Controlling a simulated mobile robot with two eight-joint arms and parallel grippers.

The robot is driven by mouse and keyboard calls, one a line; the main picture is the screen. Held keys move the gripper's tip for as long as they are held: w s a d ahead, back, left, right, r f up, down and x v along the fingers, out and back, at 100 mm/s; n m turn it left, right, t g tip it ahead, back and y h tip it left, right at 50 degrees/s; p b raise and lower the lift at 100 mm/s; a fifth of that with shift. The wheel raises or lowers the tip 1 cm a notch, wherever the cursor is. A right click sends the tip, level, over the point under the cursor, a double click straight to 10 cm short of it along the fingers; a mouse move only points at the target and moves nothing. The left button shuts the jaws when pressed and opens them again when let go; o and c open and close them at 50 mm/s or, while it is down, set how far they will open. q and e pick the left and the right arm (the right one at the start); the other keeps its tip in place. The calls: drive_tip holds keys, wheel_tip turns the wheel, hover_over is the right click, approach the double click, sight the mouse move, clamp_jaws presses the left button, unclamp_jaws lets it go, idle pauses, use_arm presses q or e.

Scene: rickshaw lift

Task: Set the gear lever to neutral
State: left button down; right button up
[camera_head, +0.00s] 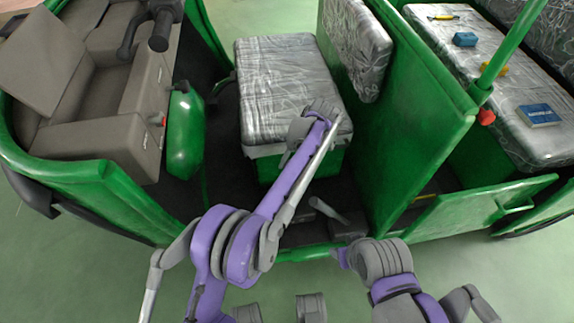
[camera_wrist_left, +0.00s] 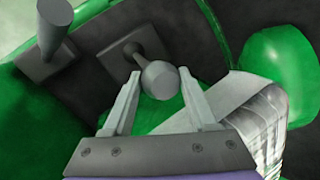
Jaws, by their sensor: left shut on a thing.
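In the left wrist view, the gear lever (camera_wrist_left: 159,79) is a grey stick with a round knob, rising from a dark square base plate. My left gripper (camera_wrist_left: 160,87) has one finger on each side of the knob and is shut on it.
A second grey lever (camera_wrist_left: 52,35) stands left of the gear lever. The plastic-wrapped front seat (camera_head: 285,80) is close by. A green column (camera_head: 186,135) is to its left, and a green partition (camera_head: 415,130) to its right. Dark floor lies between.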

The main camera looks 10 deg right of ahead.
use_arm(q)
drive_tip(key=shift+c, duration=1)
unclamp_jaws()
drive_tip(key=p+v, duration=0.2)
drive_tip(key=v, duration=0.8)
drive_tip(key=shift+r, duration=0.4)
drive_tip(key=shift+d, duration=0.1)
